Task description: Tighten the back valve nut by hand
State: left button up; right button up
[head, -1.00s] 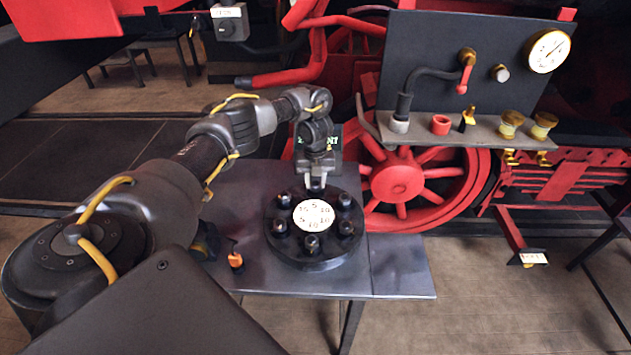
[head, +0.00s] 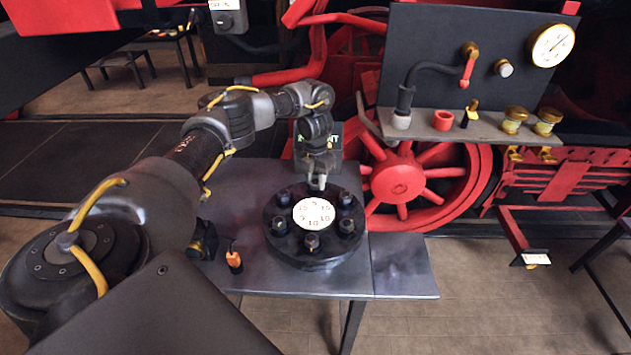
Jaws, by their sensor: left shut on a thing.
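The round black valve cover (head: 283,251) lies on the metal bench, with a ring of dark nuts on studs around a white numbered disc (head: 313,214). My left gripper (head: 317,184) points straight down over the far side of the cover. It is shut on the back valve nut, which its fingers and the small scale mostly hide. Other nuts stand free, such as the front nut (head: 312,241), the left front nut (head: 279,226) and the right front nut (head: 347,226). My right gripper is not in view.
The grey bench (head: 400,268) has bare room right of the cover. An orange-handled tool (head: 234,259) stands left of it. Behind are a red spoked wheel (head: 398,182) and a dark panel with a shelf (head: 450,127) and a gauge (head: 552,45).

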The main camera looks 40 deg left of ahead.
pick_arm(q)
jog(key=m+b, duration=0.1)
jog(key=m, duration=0.4)
jog(key=shift+r, duration=0.1)
dwell(0.5)
jog(key=o, duration=1)
jog(key=shift+r, duration=0.1)
notch_tip(320, 180, up, 11)
jog(key=shift+f+p, duration=0.2)
jog(key=shift+p, duration=0.1)
